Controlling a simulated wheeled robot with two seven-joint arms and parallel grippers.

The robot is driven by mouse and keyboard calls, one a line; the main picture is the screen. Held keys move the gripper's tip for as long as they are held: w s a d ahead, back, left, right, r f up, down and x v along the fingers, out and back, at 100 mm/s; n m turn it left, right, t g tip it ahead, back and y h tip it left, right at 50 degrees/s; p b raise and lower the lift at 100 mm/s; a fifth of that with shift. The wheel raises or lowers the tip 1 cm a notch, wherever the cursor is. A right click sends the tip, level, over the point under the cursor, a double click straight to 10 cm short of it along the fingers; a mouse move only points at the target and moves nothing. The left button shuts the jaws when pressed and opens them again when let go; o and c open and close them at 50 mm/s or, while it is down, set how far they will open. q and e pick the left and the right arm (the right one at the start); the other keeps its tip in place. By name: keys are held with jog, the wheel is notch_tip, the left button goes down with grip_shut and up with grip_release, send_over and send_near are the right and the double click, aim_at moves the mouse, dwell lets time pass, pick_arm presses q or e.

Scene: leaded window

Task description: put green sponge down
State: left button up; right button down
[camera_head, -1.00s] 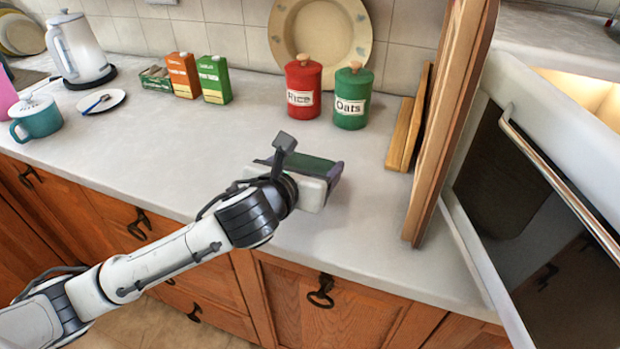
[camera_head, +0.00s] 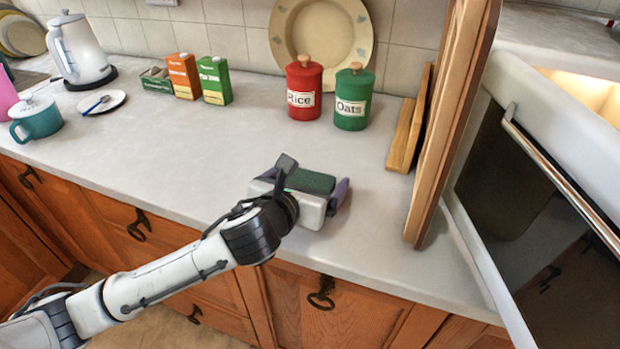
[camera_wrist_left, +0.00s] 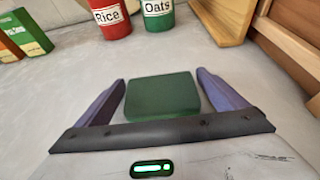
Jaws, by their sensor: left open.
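The green sponge (camera_head: 309,181) lies flat on the pale worktop near its front edge, in front of the green Oats canister. It also shows in the left wrist view (camera_wrist_left: 162,94), between the two purple-grey fingers. My left gripper (camera_head: 315,180) is open around the sponge, one finger on each side. In the wrist view (camera_wrist_left: 162,90) there is a gap between the sponge and each finger. The near edge of the sponge is close to the gripper's palm. My right gripper is not in view.
A red Rice canister (camera_head: 304,88) and a green Oats canister (camera_head: 352,97) stand at the back. Wooden boards (camera_head: 452,120) lean upright at the right, beside an open oven door (camera_head: 540,210). The worktop left of the gripper is clear.

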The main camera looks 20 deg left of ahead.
pick_arm(q)
jog(key=shift+r, duration=0.2)
jog(key=v, duration=1.2)
jog(key=shift+p, duration=0.35)
